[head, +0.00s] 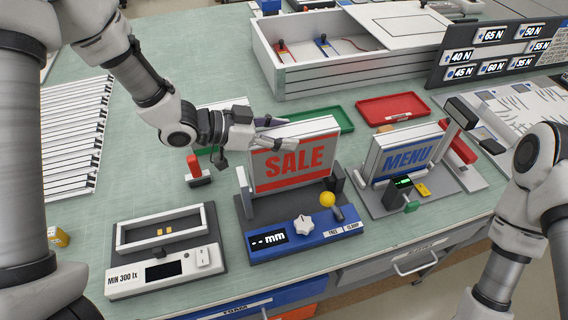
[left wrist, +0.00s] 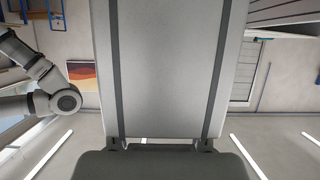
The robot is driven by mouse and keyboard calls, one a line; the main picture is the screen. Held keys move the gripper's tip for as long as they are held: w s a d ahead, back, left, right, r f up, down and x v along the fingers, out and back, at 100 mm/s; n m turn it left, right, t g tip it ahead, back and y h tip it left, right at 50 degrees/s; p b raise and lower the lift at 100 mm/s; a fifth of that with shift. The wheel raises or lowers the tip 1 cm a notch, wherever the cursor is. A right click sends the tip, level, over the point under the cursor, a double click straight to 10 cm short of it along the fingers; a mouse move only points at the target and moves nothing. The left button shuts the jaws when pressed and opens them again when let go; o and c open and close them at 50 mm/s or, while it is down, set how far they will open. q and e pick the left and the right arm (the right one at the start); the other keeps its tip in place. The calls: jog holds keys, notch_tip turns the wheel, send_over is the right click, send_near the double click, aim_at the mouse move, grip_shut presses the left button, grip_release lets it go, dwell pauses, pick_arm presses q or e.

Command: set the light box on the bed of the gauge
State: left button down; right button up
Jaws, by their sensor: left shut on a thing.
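My left gripper (head: 278,133) is shut on the box's upper left part. The box's lower edge is over the bed; I cannot tell whether it touches. In the left wrist view the box's pale face (left wrist: 170,70) fills the middle above the gripper (left wrist: 160,145). My right gripper is out of view; only its arm shows.
A second light box marked MENU (head: 405,155) stands in a fixture to the right. A light meter station (head: 165,265) is at front left.

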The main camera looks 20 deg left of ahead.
aim_at(282, 164)
pick_arm(q)
notch_tip(282, 164, down, 6)
jog(key=shift+s+a+r+p, duration=0.1)
jog(key=shift+a+p, duration=0.05)
jog(key=shift+p, duration=0.15)
notch_tip(282, 164, down, 4)
jog(key=shift+r, duration=0.15)
jog(key=shift+c, duration=2.2)
grip_release()
